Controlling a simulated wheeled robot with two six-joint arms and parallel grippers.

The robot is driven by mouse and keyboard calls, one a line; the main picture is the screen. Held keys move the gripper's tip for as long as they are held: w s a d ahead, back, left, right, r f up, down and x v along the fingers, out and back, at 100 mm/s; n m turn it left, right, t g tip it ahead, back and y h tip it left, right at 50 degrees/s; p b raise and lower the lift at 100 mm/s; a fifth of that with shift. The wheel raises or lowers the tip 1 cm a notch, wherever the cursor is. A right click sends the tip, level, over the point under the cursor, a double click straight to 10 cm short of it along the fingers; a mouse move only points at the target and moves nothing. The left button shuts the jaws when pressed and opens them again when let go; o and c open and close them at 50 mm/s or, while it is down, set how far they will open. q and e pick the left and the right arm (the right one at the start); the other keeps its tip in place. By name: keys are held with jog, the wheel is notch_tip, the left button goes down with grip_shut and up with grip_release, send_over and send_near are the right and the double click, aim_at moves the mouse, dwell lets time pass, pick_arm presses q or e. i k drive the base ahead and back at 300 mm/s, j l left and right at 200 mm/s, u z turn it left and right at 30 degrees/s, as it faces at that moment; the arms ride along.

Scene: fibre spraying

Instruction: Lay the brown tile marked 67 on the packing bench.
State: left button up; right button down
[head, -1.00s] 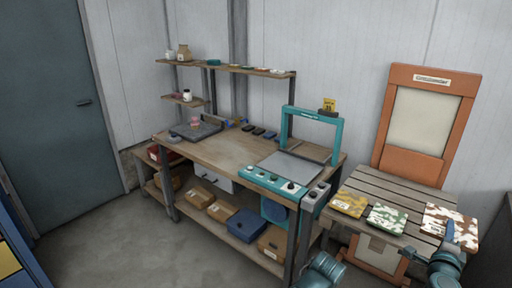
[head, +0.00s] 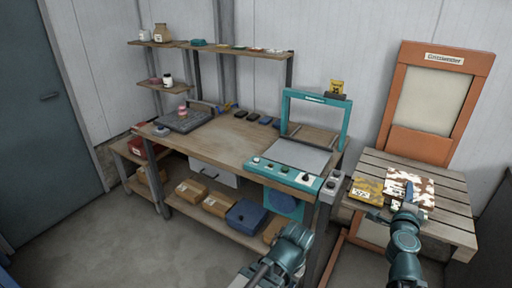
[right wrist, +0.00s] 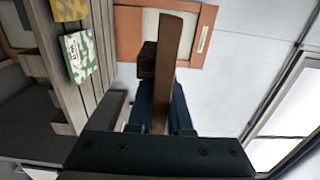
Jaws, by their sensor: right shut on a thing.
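The brown tile (head: 424,184), with white camouflage patches, is held by my right gripper (head: 408,192) over the slatted table, in the head view. In the right wrist view the tile (right wrist: 172,60) shows edge-on between the two dark fingers (right wrist: 160,108). I cannot read its number. The wooden bench (head: 225,143) with the teal-framed machine stands to the left, its top partly bare; I take it as the packing bench. My left gripper's fingers are not in view.
The yellow tile (head: 366,191) lies on the slatted table (head: 455,211). The green tile (right wrist: 78,56) shows beside it in the right wrist view. The teal frame (head: 345,125) stands upright at the bench's right end. An orange panel (head: 440,100) stands behind the table.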

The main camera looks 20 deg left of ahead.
aim_at(227, 141)
jog(key=i+j, duration=0.1)
jog(key=j, duration=0.4)
jog(key=i+j, duration=0.1)
jog(key=j, duration=0.4)
jog(key=i+j, duration=0.1)
jog(key=j, duration=0.9)
jog(key=i+j, duration=0.15)
jog(key=j, duration=0.35)
jog(key=i+j, duration=0.1)
jog(key=j, duration=0.4)
jog(key=i+j, duration=0.1)
jog(key=j, duration=0.4)
jog(key=i+j, duration=0.1)
jog(key=j, duration=0.4)
